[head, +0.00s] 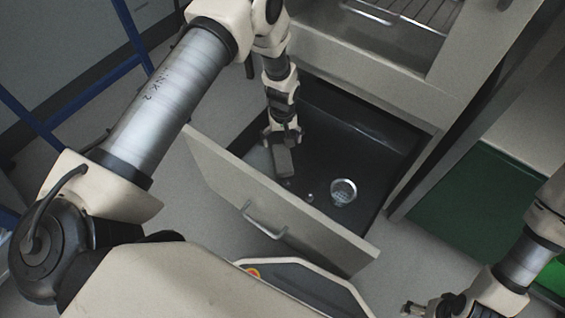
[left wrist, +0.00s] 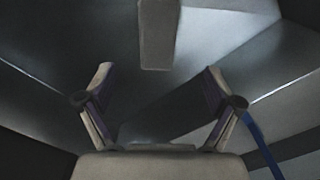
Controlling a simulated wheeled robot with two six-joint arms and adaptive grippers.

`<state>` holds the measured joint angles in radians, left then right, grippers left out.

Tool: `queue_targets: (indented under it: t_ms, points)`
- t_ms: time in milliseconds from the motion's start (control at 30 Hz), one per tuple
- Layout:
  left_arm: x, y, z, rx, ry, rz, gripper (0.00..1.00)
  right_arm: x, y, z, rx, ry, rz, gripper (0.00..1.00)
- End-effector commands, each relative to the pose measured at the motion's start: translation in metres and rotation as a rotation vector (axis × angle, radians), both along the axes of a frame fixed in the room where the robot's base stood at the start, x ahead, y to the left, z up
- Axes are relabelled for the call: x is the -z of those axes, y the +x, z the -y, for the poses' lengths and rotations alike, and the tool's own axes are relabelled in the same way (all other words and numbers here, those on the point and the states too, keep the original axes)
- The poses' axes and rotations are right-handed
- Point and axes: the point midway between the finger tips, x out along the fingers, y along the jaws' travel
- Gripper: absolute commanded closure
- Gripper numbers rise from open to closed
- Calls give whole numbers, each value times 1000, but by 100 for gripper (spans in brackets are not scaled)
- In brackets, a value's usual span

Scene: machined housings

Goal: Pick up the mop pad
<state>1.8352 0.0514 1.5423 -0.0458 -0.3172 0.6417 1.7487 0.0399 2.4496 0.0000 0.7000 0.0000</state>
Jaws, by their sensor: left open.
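A plain grey oblong block (head: 284,161), which may be the mop pad, is inside the open drawer (head: 262,205). My left gripper (head: 283,138) reaches down into the drawer from above, right at the far end of this block. In the left wrist view the block (left wrist: 158,35) lies ahead of the open, empty fingers (left wrist: 158,85), roughly centred between them and apart from them. Its top end is cut off by the picture edge. My right gripper (head: 428,307) is at the bottom right edge of the head view, far from the drawer, its fingers partly cut off.
A clear glass or jar (head: 343,191) stands in the drawer right of the block, with a small round item (head: 310,197) beside it. The drawer's front panel and handle (head: 264,222) face me. A cabinet with a wire rack (head: 415,14) rises behind. Green flooring (head: 480,195) is right.

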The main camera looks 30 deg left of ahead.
Motion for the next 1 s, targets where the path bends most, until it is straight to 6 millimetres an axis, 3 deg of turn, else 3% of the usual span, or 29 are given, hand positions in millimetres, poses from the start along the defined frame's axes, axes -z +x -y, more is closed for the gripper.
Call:
queue_targets:
  t_ms: [33, 100, 467, 700, 933, 967, 1000]
  points:
    - [35, 6, 0, 0, 0, 12, 8, 38, 0, 0, 0, 0, 0, 13]
    - [44, 10, -1, 0, 0, 21, 8, 50, 0, 0, 0, 0, 1, 13]
    - [79, 9, -1, 0, 0, 25, 8, 72, 1, 0, 2, 0, 3, 13]
    - [120, 5, -2, 1, 1, 24, 8, 104, 3, 1, 9, -1, 7, 13]
    - [120, 5, -2, 1, 1, 24, 8, 101, 3, 1, 10, -1, 8, 13]
    - [120, 5, -2, 1, 1, 24, 12, 101, 3, 1, 10, -1, 8, 13]
    - [120, 5, -2, 1, 1, 24, 26, 101, 3, 1, 10, -1, 8, 13]
